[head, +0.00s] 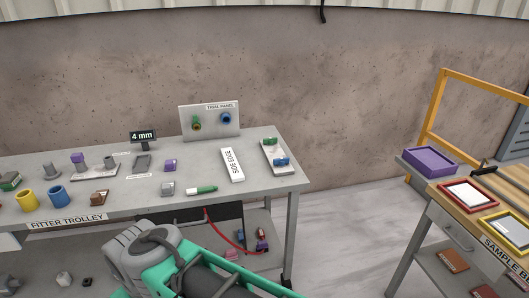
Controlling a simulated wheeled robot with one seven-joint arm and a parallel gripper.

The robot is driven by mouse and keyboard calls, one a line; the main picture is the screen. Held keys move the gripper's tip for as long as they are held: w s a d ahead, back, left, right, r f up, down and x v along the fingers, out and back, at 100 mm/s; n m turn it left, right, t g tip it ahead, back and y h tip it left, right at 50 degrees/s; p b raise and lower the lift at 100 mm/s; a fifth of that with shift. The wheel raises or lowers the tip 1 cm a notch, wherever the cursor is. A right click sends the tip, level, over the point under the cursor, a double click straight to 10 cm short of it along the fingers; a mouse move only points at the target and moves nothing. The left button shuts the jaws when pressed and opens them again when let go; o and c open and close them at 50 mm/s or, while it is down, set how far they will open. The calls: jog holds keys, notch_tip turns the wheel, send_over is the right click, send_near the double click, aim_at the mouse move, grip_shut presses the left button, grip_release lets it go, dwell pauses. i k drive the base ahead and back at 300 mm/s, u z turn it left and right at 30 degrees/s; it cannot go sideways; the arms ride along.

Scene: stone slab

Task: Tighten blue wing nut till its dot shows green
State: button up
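A blue piece that looks like a wing nut (281,162) sits on the near end of a small pale plate (274,152) at the right end of the grey trolley top. A green piece of similar size (269,142) sits at the plate's far end. I cannot make out a dot or its colour on the blue piece. My arm fills the bottom middle of the head view, in front of the trolley. My gripper's fingers do not show, and nothing of mine is seen touching the blue piece.
The trolley top (225,182) also carries a trial panel (209,122) with a green and a blue ring, a "4 mm" display (143,136), a white "SIDE EDGE" block (232,165), a green-and-white marker-like tool (202,190) and cups. A bench with trays (429,161) stands right, across clear floor.

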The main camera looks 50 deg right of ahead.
aim_at(281, 162)
jog(key=z, duration=0.6)
jog(key=i, duration=1.2)
jog(key=z, duration=0.8)
